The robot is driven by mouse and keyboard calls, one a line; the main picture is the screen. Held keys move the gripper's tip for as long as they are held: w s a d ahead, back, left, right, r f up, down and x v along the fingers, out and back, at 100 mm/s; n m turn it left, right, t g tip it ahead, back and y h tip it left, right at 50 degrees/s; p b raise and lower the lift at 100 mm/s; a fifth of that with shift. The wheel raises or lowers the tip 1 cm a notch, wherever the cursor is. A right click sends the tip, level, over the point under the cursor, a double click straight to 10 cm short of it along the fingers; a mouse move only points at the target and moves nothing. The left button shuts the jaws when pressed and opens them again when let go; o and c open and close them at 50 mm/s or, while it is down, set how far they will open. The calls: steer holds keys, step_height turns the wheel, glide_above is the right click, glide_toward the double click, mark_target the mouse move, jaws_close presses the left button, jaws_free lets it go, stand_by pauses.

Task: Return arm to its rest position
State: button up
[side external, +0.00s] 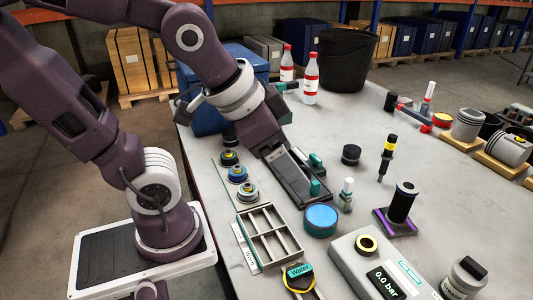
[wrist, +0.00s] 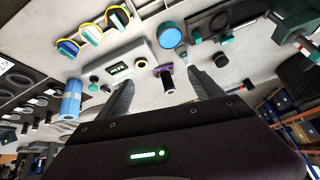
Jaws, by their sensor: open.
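My gripper (wrist: 162,82) shows in the wrist view with its two dark fingers spread wide apart and nothing between them. Beyond the fingers lies the tabletop, with a black cylinder on a purple base (wrist: 165,77) in line with the gap, apart from the fingers. In the side external view my arm reaches over the left part of the grey table (side external: 345,115), its wrist bent downward beside a dark tray (side external: 305,185). The fingertips are hard to make out there against the dark things.
Near the arm are a grey compartment tray (side external: 268,237), a blue round tin (side external: 321,219), a blue bin (side external: 240,60), two red-capped bottles (side external: 310,78) and a black bucket (side external: 346,60). A pressure box (side external: 372,268) stands at the front. Pistons (side external: 467,125) fill the right side.

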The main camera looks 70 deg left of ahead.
steer(key=s+a+n, duration=0.2)
steer(key=s, duration=0.4)
steer(key=shift+s+r+g, duration=0.15)
steer(key=shift+r+g, duration=0.25)
